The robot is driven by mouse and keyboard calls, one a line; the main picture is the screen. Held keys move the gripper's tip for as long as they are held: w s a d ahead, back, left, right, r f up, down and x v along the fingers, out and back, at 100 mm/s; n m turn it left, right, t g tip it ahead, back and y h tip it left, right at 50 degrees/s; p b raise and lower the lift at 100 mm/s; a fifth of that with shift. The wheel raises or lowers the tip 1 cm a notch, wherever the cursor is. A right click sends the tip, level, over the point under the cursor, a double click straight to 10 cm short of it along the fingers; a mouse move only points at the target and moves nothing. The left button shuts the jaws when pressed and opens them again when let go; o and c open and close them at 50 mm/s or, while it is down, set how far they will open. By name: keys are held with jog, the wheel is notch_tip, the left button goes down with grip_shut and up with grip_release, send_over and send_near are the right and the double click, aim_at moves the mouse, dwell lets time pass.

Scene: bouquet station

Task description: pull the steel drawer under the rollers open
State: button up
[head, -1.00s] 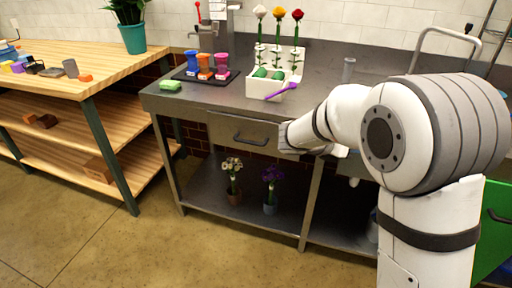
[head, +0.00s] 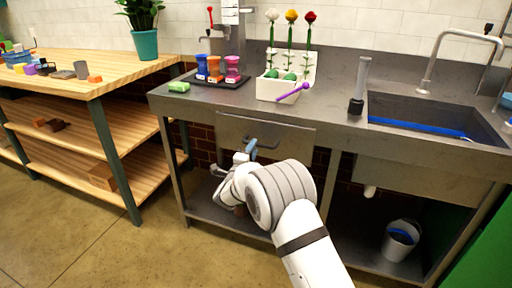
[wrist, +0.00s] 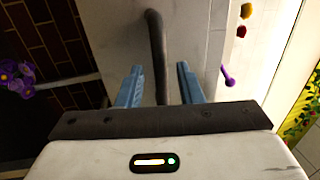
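The steel drawer (head: 292,138) is under the counter's front edge and looks shut in the head view. Its dark bar handle (head: 268,144) is partly hidden by my gripper (head: 250,148), which is at the handle's left part. In the wrist view the drawer front (wrist: 190,28) fills the upper middle. The handle (wrist: 157,45) runs between the two blue fingers of my gripper (wrist: 159,70). The fingers are apart, one on each side of the bar, with a visible gap on both sides. My gripper is open.
On the steel counter (head: 335,122) stand a black tray (head: 232,83) with blue, orange and pink pieces, a green sponge (head: 179,87) and a white flower holder (head: 270,88). A sink (head: 430,112) is at right, a bucket (head: 400,240) below it. A wooden bench (head: 90,75) stands left.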

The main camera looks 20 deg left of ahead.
jog(key=shift+w+r, duration=0.15)
jog(key=shift+w, duration=0.65)
jog(key=shift+w+r, duration=0.15)
jog(key=shift+w, duration=0.6)
jog(key=shift+c, duration=0.2)
grip_shut()
